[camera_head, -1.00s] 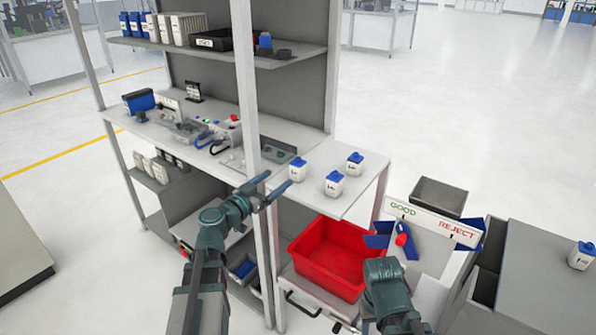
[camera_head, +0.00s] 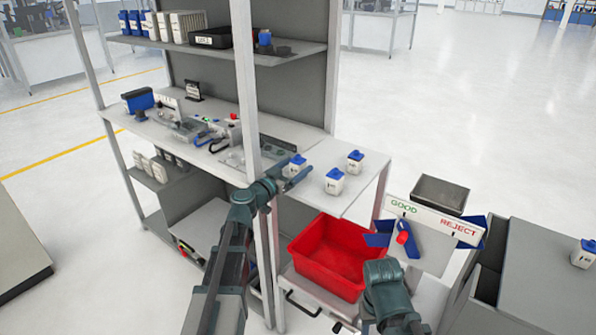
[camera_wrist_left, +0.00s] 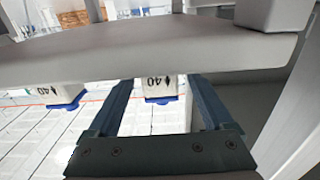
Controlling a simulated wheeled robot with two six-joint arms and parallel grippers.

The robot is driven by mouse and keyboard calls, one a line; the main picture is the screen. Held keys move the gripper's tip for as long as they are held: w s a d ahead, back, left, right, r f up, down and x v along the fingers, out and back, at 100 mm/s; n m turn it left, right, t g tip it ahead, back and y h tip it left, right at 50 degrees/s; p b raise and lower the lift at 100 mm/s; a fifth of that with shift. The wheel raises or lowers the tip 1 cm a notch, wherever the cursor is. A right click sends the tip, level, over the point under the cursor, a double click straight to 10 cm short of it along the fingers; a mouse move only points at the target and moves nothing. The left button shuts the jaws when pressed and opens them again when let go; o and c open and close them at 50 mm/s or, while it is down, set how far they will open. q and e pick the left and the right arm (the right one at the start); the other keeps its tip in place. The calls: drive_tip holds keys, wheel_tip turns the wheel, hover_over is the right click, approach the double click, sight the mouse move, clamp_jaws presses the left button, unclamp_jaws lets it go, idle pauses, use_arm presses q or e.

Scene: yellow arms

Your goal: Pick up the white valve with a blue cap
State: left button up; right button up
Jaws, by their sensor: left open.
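Three white valves with blue caps stand on the light side shelf in the head view: one nearest my left gripper (camera_head: 295,166), one at the front middle (camera_head: 334,183), one at the back right (camera_head: 355,163). My left gripper (camera_head: 299,173) is open at the left valve, its fingers overlapping it in the picture. In the left wrist view, a white valve (camera_wrist_left: 160,87) marked 40 appears between the open fingers (camera_wrist_left: 163,90), with another (camera_wrist_left: 65,94) to the left; contact cannot be told. My right arm's end (camera_head: 385,285) shows at the lower right; its fingers cannot be made out.
A rack post (camera_head: 245,80) stands close to my left arm. A red bin (camera_head: 328,257) sits below the shelf. A GOOD/REJECT sign (camera_head: 432,219) stands to the right. Another white valve (camera_head: 583,254) is on the grey cabinet (camera_head: 545,285) at far right.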

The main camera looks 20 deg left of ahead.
use_arm(q)
drive_tip(key=shift+w+d, duration=0.25)
drive_tip(key=shift+w, duration=0.45)
drive_tip(key=shift+s, duration=0.1)
drive_tip(key=shift+c, duration=0.3)
clamp_jaws()
drive_tip(key=shift+r, duration=0.15)
